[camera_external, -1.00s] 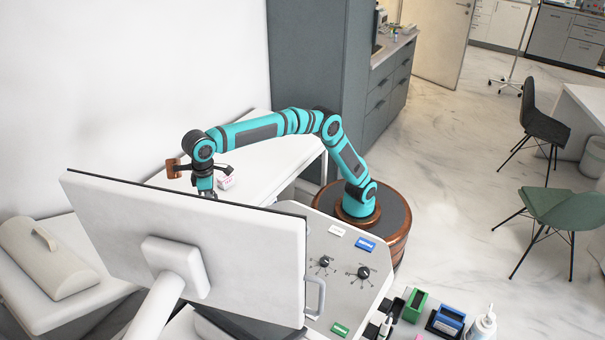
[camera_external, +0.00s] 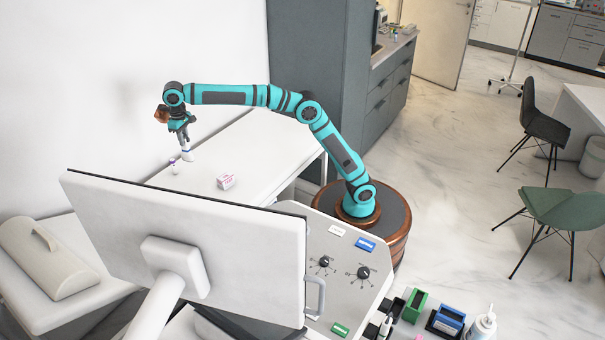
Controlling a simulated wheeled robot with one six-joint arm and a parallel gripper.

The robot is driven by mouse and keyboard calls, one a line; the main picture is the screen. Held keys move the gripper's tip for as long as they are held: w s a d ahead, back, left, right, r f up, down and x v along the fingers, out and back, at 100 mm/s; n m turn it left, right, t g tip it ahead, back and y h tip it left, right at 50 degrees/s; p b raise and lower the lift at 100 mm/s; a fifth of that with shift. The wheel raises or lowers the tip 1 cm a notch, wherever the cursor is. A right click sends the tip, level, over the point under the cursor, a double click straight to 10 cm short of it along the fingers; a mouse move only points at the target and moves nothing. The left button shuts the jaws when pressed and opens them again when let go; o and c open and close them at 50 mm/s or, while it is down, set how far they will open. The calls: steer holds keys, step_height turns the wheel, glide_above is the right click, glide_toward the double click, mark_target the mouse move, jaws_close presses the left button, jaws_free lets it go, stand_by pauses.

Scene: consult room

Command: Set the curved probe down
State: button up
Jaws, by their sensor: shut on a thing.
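My gripper (camera_external: 183,138) is at the far left end of my outstretched arm, above the white table. It points down and is shut on a white, slim thing, which looks like the curved probe (camera_external: 187,154). The probe hangs below the fingers, roughly upright. I cannot tell whether its lower end touches the table (camera_external: 255,150). The probe is small here and its curve cannot be made out.
A small white and purple bottle (camera_external: 173,165) stands just left of the probe. A white and pink box (camera_external: 226,181) lies on the table to the right. A large monitor (camera_external: 190,250) hides the table's near part. The table's right half is clear.

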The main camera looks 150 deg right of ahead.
steer(key=s+d+m, duration=0.3)
steer(key=s+d, duration=1.1)
steer(key=s, duration=0.4)
step_height(320, 180, down, 25)
steer(key=shift+w+a+f, duration=0.15)
steer(key=shift+w+a, duration=0.05)
steer(key=shift+w, duration=0.1)
steer(key=shift+f, duration=0.15)
steer(key=o, duration=0.9)
step_height(320, 180, up, 12)
steer(key=shift+r, duration=0.15)
